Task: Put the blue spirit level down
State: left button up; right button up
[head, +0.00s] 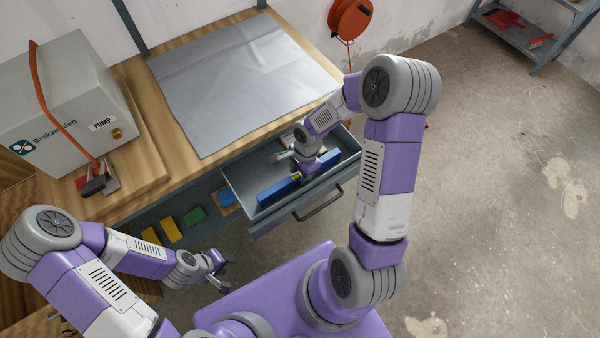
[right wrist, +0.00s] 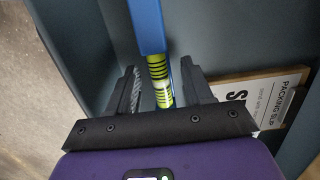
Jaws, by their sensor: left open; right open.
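The blue spirit level (head: 272,191) lies inside the open drawer (head: 238,196), slanting along its length. In the right wrist view the level (right wrist: 147,25) shows a blue body and a yellow-green part with black bands. My right gripper (head: 301,176) reaches down into the drawer over the level's middle. Its fingers are open, one on each side of the banded part, with a gap visible beside it in the right wrist view (right wrist: 161,82). The level's near end is hidden behind the gripper there. My left gripper (head: 222,274) is open and empty, low in front of the bench, away from the drawer.
A packing slip (right wrist: 285,98) lies in the drawer beside the level. The drawer handle (head: 318,205) sticks out in front. On the bench are a grey sheet (head: 235,75) and a pump box (head: 70,100). Coloured blocks (head: 194,216) sit below the bench top, left of the drawer.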

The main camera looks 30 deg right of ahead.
pick_arm(q)
notch_tip(320, 180, up, 4)
jog(key=p, duration=0.3)
jog(key=shift+p, duration=0.35)
pick_arm(e)
notch_tip(320, 180, up, 12)
jog(key=d, duration=0.1)
jog(key=shift+d+f, duration=0.25)
jog(key=shift+d, duration=0.1)
pick_arm(q)
jog(key=shift+s, duration=0.1)
pick_arm(e)
jog(key=shift+f, duration=0.1)
